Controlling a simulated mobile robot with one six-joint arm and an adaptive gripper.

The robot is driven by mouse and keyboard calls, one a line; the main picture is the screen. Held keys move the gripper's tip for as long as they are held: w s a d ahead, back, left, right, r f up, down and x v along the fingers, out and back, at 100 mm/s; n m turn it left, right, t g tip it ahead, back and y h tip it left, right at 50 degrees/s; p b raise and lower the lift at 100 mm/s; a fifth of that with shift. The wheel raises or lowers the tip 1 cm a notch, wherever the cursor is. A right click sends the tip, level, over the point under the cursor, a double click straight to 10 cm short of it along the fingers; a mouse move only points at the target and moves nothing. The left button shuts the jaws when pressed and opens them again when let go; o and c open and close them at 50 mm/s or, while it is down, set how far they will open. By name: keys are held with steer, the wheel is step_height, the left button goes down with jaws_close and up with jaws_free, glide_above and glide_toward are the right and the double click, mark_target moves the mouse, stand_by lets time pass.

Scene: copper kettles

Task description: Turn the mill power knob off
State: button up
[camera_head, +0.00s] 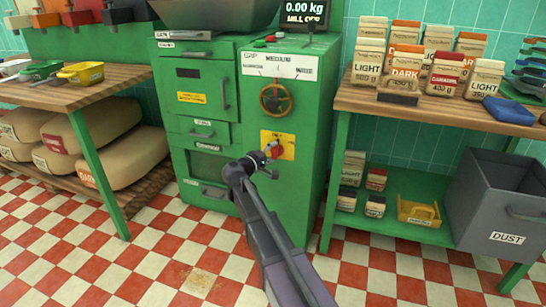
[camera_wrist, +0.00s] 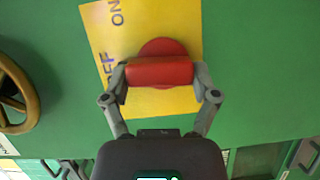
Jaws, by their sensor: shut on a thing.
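The red mill power knob (camera_wrist: 160,72) sits on a yellow plate (camera_wrist: 180,22) marked ON and OFF on the green mill. My gripper (camera_wrist: 160,76) has one finger at each end of the knob's bar and is shut on it. The bar lies nearly level in the wrist view, while the plate looks tilted. In the head view my gripper (camera_head: 272,161) reaches the yellow plate (camera_head: 289,146) on the mill's front, and the red knob (camera_head: 277,149) is partly hidden behind it. I cannot tell for sure which mark the knob points to.
A brass handwheel (camera_head: 275,99) is above the plate on the green mill (camera_head: 240,150). A display (camera_head: 305,14) reads 0.00 kg and MILL OFF. A table with labelled bags (camera_head: 408,62) and a grey DUST bin (camera_head: 505,205) stand right. Sacks (camera_head: 120,160) lie left.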

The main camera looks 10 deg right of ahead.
steer(key=shift+f+n, duration=0.1)
steer(key=shift+n, duration=0.4)
steer(key=o, duration=1)
steer(key=shift+s+a, duration=0.1)
steer(key=v, duration=1.1)
steer(key=shift+s+a+f, duration=0.2)
steer(key=shift+a, duration=0.1)
